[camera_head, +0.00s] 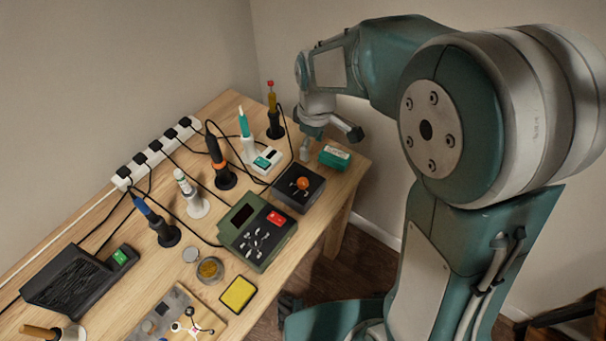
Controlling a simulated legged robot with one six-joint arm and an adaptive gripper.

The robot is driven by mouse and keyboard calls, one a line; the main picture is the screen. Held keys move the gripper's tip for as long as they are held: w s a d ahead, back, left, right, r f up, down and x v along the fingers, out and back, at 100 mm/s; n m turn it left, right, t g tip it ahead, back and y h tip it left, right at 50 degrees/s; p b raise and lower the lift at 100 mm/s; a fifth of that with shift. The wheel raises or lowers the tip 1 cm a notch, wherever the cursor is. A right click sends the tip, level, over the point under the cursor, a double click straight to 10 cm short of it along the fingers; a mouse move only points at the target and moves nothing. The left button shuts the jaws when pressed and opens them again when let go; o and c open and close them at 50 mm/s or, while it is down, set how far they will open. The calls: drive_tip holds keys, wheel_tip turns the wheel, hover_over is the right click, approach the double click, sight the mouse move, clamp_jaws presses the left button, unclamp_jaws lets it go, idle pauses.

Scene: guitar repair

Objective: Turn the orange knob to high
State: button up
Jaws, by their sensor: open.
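The orange knob (302,183) sits on top of a small black box (289,196) near the right edge of the wooden table. The knob's pointer and any markings are too small to read. My gripper (329,150) is open and empty, at the far right end of the table. It is above and a little to the right of the knob in the picture, apart from it. One finger reaches down near the table and the other points out to the right.
A teal box (335,157) stands close beside my gripper. A green station with a red switch (258,231) stands left of the black box. Several soldering irons in stands, such as the orange-black one (220,165), and cables line the back. A white power strip (158,153) lies behind them.

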sight(302, 180)
drive_tip(key=shift+n+g, duration=0.4)
drive_tip(key=shift+n, duration=0.2)
drive_tip(key=f, duration=0.4)
drive_tip(key=a+f, duration=0.1)
drive_tip(key=f, duration=0.4)
drive_tip(key=a+f, duration=0.1)
drive_tip(key=f, duration=0.4)
drive_tip(key=shift+w, duration=0.3)
clamp_jaws()
